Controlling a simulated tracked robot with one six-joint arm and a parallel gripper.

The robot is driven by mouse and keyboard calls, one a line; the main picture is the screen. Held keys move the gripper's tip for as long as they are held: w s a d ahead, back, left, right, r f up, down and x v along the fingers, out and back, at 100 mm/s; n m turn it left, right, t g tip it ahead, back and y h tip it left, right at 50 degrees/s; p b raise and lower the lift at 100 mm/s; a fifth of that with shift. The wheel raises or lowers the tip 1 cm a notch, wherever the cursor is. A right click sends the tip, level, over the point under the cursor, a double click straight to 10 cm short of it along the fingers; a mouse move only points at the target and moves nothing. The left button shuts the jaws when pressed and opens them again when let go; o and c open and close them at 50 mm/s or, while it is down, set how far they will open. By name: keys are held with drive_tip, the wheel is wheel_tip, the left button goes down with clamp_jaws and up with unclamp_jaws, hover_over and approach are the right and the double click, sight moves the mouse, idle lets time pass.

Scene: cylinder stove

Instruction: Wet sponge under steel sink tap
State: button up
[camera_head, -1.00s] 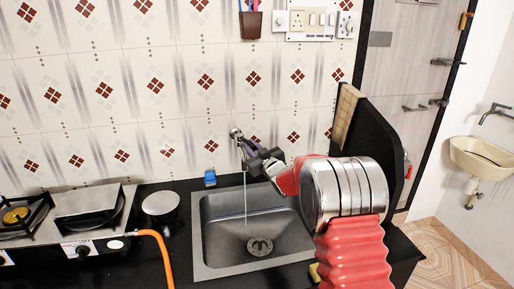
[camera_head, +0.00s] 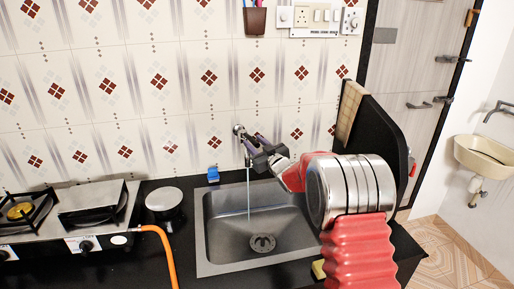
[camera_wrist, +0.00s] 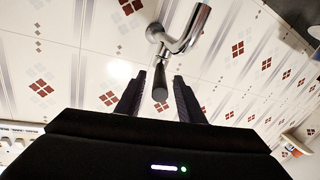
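The steel tap (camera_head: 239,130) is on the tiled wall above the steel sink (camera_head: 222,258). A thin stream of water (camera_head: 248,195) falls from it into the basin. My gripper (camera_head: 252,147) is at the tap. In the wrist view its two fingers (camera_wrist: 159,82) are apart, one on each side of the tap's dark-tipped lever (camera_wrist: 160,88). I see a gap beside the lever and cannot tell if either finger touches it. The tap body (camera_wrist: 182,40) shows just beyond. A yellow block (camera_head: 318,269), possibly the sponge, lies on the counter right of the sink, partly hidden by my arm.
A small blue item (camera_head: 213,174) stands behind the sink's left corner. A round lidded pot (camera_head: 164,200), an orange hose (camera_head: 165,245) and a gas stove (camera_head: 75,212) are to the left. A dark upright panel (camera_head: 378,130) stands right of the sink.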

drive_tip(key=v, duration=1.3)
drive_tip(key=shift+s, duration=0.4)
drive_tip(key=shift+d+f, duration=0.1)
